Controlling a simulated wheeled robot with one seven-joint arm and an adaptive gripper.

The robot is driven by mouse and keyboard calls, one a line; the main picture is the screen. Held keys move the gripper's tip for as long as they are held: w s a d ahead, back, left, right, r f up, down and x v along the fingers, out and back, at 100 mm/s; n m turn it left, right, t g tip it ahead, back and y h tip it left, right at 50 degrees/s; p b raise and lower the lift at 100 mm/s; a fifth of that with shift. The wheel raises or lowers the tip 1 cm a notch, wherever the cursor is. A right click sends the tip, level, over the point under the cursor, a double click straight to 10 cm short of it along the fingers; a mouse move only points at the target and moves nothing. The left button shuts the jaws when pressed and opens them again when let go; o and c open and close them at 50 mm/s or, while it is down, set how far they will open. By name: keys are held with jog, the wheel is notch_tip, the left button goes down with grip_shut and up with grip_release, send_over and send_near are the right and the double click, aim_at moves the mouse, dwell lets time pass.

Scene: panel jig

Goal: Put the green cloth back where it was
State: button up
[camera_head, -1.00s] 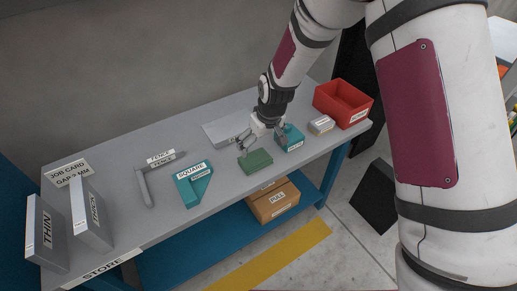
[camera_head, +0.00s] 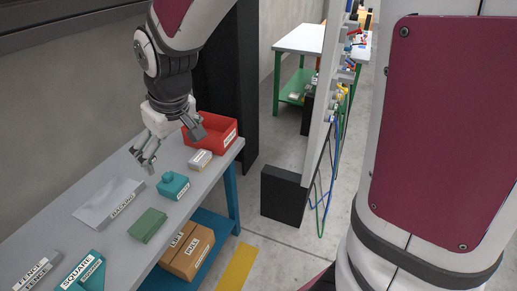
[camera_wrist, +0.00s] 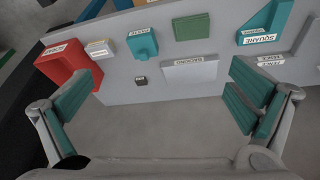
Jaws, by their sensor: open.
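The green cloth (camera_head: 147,225) is a small folded pad lying flat on the grey bench near its front edge, between the white backing sheet (camera_head: 105,203) and the front. It also shows at the top of the wrist view (camera_wrist: 191,27). My gripper (camera_head: 172,150) is open and empty, above the rear of the bench. It is apart from the cloth, which lies lower in the head view. Both teal-padded fingers (camera_wrist: 160,88) are spread wide in the wrist view with nothing between them.
A teal block (camera_head: 173,185), a small labelled white-topped block (camera_head: 200,160) and a red bin (camera_head: 212,132) stand beyond the cloth. The teal square (camera_head: 88,272) and the fence (camera_head: 38,272) are nearer. A cardboard box (camera_head: 188,250) sits on the shelf below.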

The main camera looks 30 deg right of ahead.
jog(key=s+d+r+m, duration=0.2)
jog(key=s+d+r, duration=0.2)
jog(key=s, duration=0.6)
jog(key=s+d+r+m+t+h, duration=0.1)
jog(key=s+d+r, duration=0.4)
jog(key=s, duration=0.5)
jog(key=shift+s+d+m+t, duration=0.15)
jog(key=shift+s+m+t, duration=0.15)
jog(key=shift+s+m, duration=0.15)
